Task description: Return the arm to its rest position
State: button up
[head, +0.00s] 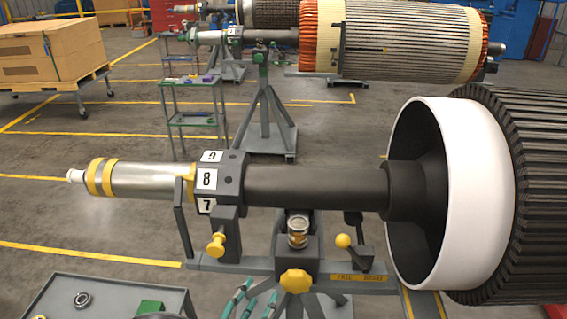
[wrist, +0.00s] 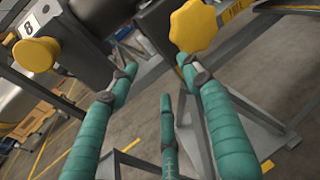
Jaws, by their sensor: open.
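My gripper (wrist: 158,78) has three teal-wrapped fingers, spread apart with nothing between them in the wrist view. Its fingertips also show at the bottom edge of the head view (head: 246,296), in front of and below the rotor stand (head: 230,266). In the wrist view, a yellow star knob (wrist: 193,27) is just beyond the right fingertip and a round yellow knob (wrist: 36,54) is at upper left. I cannot tell if any finger touches the stand. The rest of my arm is out of view.
A rotor with a dark shaft (head: 310,185) and white ring (head: 480,190) lies across the stand. A grey cart (head: 60,285) with a metal ring (head: 82,299) and a green block (head: 150,306) is at lower left. A second rotor (head: 400,40) stands behind.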

jog(key=s+d+f+m+g+h+b, duration=0.1)
jog(key=s+d+f+m+g+b, duration=0.15)
jog(key=d+f+b, duration=0.45)
jog(key=s+d+f+m+g+h+b, duration=0.1)
jog(key=d+f+m+g+b, duration=0.2)
jog(key=f+b, duration=0.65)
jog(key=s+d+f+m+g+b, duration=0.25)
jog(key=d+f+b, duration=0.3)
jog(key=f, duration=0.45)
jog(key=s+d+f+m+g+y+b, duration=0.1)
jog(key=s+f+m+g+y+b, duration=0.1)
jog(key=f+b, duration=1)
jog(key=s+d+f+m+g+y+b, duration=0.1)
jog(key=s+f+m+g+b, duration=0.3)
jog(key=f+b, duration=0.9)
jog(key=s+m+y, duration=0.1)
jog(key=s+m, duration=0.1)
jog(key=s, duration=0.2)
jog(key=shift+s+f+m+y, duration=0.2)
jog(key=shift+f+m+y, duration=0.1)
jog(key=shift+m+y, duration=0.1)
